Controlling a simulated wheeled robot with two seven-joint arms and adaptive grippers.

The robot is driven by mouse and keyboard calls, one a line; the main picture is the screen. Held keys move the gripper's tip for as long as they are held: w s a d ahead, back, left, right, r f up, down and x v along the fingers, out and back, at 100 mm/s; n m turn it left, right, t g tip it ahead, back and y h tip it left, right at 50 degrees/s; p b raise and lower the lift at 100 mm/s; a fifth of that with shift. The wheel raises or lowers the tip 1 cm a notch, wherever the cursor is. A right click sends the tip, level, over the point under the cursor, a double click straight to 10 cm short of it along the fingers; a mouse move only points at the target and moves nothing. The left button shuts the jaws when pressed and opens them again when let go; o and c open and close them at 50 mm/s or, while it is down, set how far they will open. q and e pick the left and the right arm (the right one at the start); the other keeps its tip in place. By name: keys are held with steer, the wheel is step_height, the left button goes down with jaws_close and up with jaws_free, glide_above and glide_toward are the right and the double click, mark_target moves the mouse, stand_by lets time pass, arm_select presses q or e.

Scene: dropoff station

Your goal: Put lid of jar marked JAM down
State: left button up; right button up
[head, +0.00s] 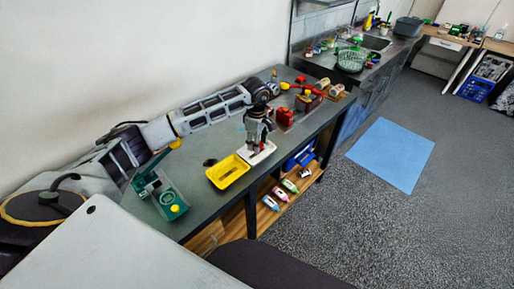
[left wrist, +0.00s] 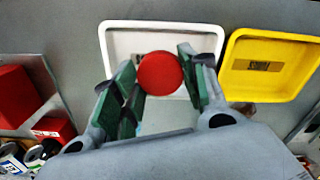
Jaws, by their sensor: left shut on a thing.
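My left gripper (head: 258,142) points down over the bench. In the left wrist view the left gripper (left wrist: 160,76) is shut on a round red lid (left wrist: 160,72), held between its green finger pads. Behind the lid is a white tray (left wrist: 118,42), which also shows under the gripper in the head view (head: 264,155). I cannot tell whether the lid touches the tray. No jar marked JAM can be made out. My right gripper is not in view.
A yellow tray (head: 228,171) with a label lies beside the white one. A green device (head: 171,203) stands near the bench's front end. Red items (head: 285,116) stand farther along. A shelf below holds small bottles (head: 280,194). Bare bench top lies left of the yellow tray.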

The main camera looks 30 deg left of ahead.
arm_select(q)
step_height(320, 180, down, 3)
steer(key=shift+r, duration=0.15)
steer(key=shift+f, duration=0.2)
steer(key=shift+f, duration=0.25)
steer(key=o, duration=0.7)
steer(key=shift+r, duration=0.15)
